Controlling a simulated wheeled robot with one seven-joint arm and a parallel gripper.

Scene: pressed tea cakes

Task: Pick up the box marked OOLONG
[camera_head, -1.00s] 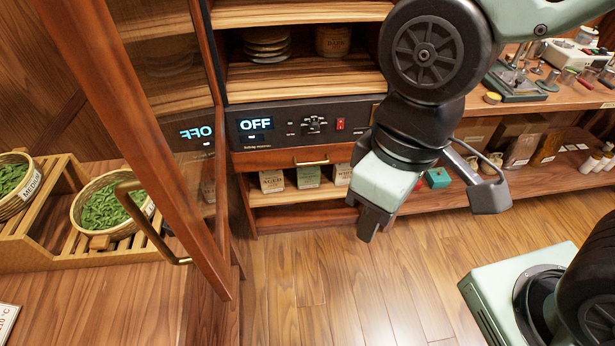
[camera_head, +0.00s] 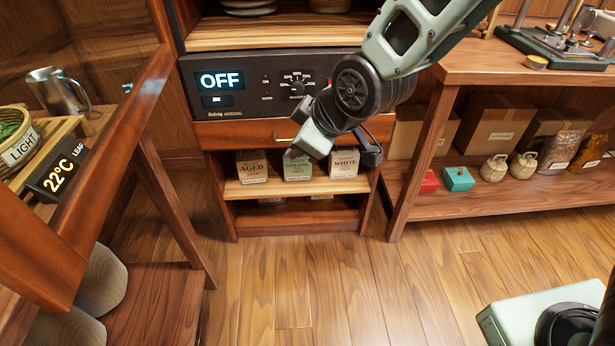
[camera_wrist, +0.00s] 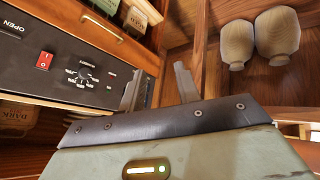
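Three small boxes stand in a row on the shelf below the oven drawer. The left box (camera_head: 252,168) reads AGED, and the right box (camera_head: 344,165) reads WHITE. The green-labelled middle box (camera_head: 298,171) appears to be the OOLONG one, but its lettering is too small to read surely. My gripper (camera_head: 334,154) is in front of and just above the middle and right boxes and touches no box that I can see. In the wrist view my gripper (camera_wrist: 159,72) has its two fingers apart with nothing between them. Parts of two boxes (camera_wrist: 140,14) show at that view's top edge.
The control panel (camera_head: 250,92) reading OFF and a drawer with a brass handle (camera_head: 285,139) are above the boxes. An open wooden-framed door (camera_head: 125,120) stands at left. A red box (camera_head: 429,182) and teal box (camera_head: 459,179) are on the right shelf. The floor in front is clear.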

